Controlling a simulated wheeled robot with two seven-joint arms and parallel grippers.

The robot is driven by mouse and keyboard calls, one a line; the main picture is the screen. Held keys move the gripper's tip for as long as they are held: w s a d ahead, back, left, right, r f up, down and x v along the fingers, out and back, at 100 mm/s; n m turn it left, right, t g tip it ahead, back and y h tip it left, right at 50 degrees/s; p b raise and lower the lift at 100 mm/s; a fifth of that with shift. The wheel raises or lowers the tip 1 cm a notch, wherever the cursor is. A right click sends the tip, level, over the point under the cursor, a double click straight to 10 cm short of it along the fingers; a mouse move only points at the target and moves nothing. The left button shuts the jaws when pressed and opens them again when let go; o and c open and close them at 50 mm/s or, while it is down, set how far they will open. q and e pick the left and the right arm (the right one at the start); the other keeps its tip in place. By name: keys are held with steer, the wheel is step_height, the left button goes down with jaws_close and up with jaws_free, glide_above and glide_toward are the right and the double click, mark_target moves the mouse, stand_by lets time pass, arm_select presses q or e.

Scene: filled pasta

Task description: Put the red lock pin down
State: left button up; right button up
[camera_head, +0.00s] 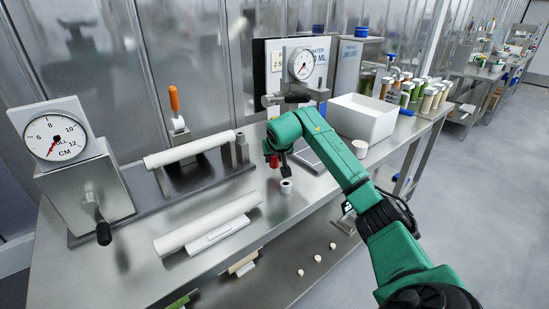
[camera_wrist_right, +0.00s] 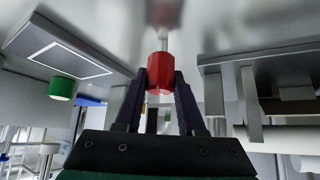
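My right gripper (camera_head: 276,152) reaches down over the steel table at the end of the green arm. Its two dark fingers (camera_wrist_right: 160,85) are on either side of the red lock pin's head and appear shut on it. The red lock pin (camera_wrist_right: 159,72) also shows in the head view (camera_head: 274,162) below the gripper. Its grey shaft points at the tabletop, and a red reflection shows beyond it. The tip is at or very near the surface; I cannot tell whether it touches. My left gripper is not in view.
A white roller (camera_head: 190,149) on a stand and a loose white roll (camera_head: 208,222) lie left. A white bin (camera_head: 361,118) and dial gauges (camera_head: 58,137) stand around. Some bare tabletop (camera_head: 262,235) is free in front.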

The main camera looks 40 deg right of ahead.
steer(key=o, duration=0.4)
steer(key=v, duration=1.2)
steer(key=shift+r, duration=0.15)
